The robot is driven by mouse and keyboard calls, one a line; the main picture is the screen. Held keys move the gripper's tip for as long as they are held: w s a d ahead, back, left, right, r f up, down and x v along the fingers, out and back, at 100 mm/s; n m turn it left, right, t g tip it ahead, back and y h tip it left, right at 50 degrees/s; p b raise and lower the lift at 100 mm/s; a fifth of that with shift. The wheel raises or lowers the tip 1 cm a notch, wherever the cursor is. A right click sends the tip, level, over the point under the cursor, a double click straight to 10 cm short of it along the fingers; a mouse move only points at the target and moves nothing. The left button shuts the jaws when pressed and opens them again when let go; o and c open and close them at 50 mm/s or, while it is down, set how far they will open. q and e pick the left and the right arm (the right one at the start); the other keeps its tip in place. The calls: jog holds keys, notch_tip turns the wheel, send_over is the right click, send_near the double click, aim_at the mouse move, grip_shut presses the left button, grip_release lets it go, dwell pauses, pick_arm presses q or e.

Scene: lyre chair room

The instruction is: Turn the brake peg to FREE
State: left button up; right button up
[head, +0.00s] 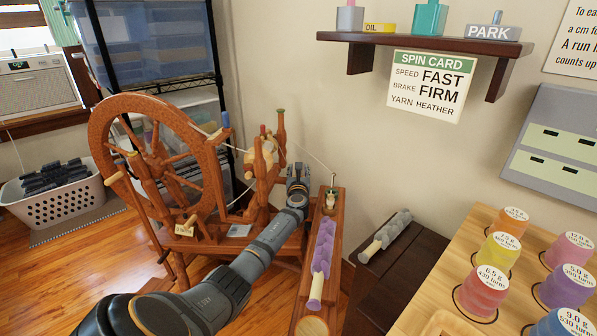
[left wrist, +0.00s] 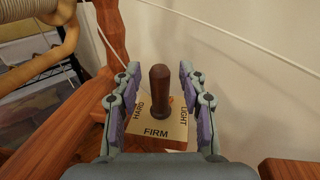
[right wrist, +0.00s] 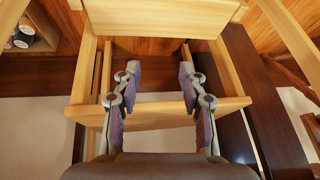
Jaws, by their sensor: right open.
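The brake peg (left wrist: 159,90) is a dark brown rounded post standing on a cream plate (left wrist: 153,132). The plate reads HARD at left, FIRM at the near edge and LIGHT at right. No FREE label shows. My left gripper (left wrist: 159,88) is open, with one finger on each side of the peg and a visible gap to each. In the head view my left gripper (head: 298,178) is beside the spinning wheel (head: 150,110) and hides the peg. My right gripper (right wrist: 158,88) is open and empty above a pale wooden frame (right wrist: 165,120); it is outside the head view.
A wooden rail (head: 337,212) with purple fibre rolls (head: 322,248) stands right of my left gripper. A dark bench (head: 385,275) and a tray (head: 430,300) of coloured spools are further right. A spin card (head: 430,85) hangs on the wall. White yarn passes close to the peg.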

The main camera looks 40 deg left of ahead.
pick_arm(q)
jog(key=v, duration=0.7)
jog(key=shift+s+d, duration=0.15)
dwell(0.3)
